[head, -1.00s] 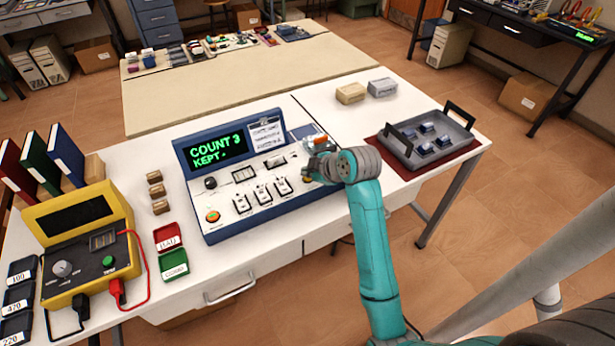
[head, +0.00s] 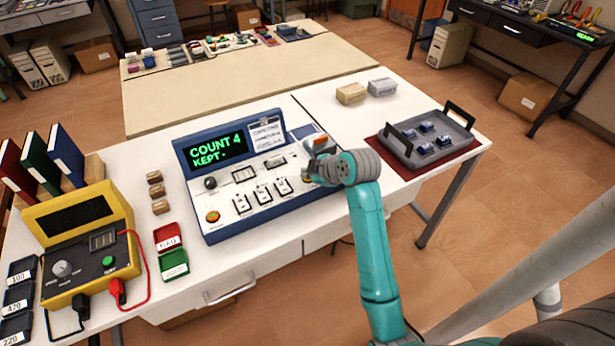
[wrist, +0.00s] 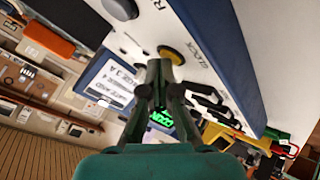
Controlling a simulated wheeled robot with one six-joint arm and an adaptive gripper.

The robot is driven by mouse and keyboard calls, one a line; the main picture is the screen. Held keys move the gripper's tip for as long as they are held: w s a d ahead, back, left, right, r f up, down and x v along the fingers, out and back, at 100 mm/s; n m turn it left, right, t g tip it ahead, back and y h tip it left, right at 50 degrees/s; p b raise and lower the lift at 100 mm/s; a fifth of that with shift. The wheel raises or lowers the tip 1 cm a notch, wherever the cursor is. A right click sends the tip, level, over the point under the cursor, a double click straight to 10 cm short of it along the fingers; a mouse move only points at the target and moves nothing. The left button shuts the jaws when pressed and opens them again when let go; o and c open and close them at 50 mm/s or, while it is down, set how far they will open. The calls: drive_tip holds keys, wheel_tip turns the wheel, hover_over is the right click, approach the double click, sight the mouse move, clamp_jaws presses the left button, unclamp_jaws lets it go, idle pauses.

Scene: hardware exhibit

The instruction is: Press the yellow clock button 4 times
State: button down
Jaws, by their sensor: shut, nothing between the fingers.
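The yellow clock button (wrist: 173,53) is a round button in a dark ring on the console's pale face, beside the word CLOCK in the wrist view. My gripper (wrist: 160,66) is shut and empty, with its fingertips right by the button; I cannot tell whether they touch it. In the head view my gripper and wrist are over the right end of the blue and white console (head: 222,228) and mostly hide the button. The console's display (head: 217,148) reads COUNT 4 and KEPT in green.
The console also carries switches (head: 262,194), an orange-red button (head: 213,217) and a label card (head: 265,134). A grey tray (head: 455,133) on a red mat is to the right. A yellow meter (head: 90,245) with leads stands at the left.

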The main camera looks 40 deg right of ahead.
sight(309, 180)
drive_tip(key=shift+r, duration=0.85)
drive_tip(key=shift+r, duration=2.55)
drive_tip(key=shift+s, duration=0.1)
